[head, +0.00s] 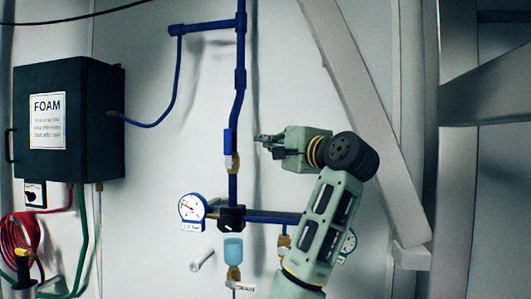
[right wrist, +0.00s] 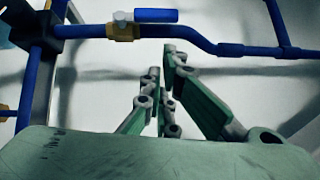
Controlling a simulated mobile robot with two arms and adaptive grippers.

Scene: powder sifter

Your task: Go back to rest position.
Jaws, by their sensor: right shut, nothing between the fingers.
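My right gripper (head: 264,139) reaches in from the lower right in the head view and points left. It is shut and empty. It sits in front of the wall, just right of the vertical blue pipe (head: 240,85) and the valve with a blue handle (head: 227,143). In the right wrist view my right gripper's fingers (right wrist: 160,88) are close together, with the blue-handled valve (right wrist: 155,16) beyond them at the top. I see no contact with the pipes. My left gripper is not in view.
A dark FOAM box (head: 95,125) hangs at left, with a red coiled hose (head: 20,240) below. A diagonal beam (head: 370,115) stands at right.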

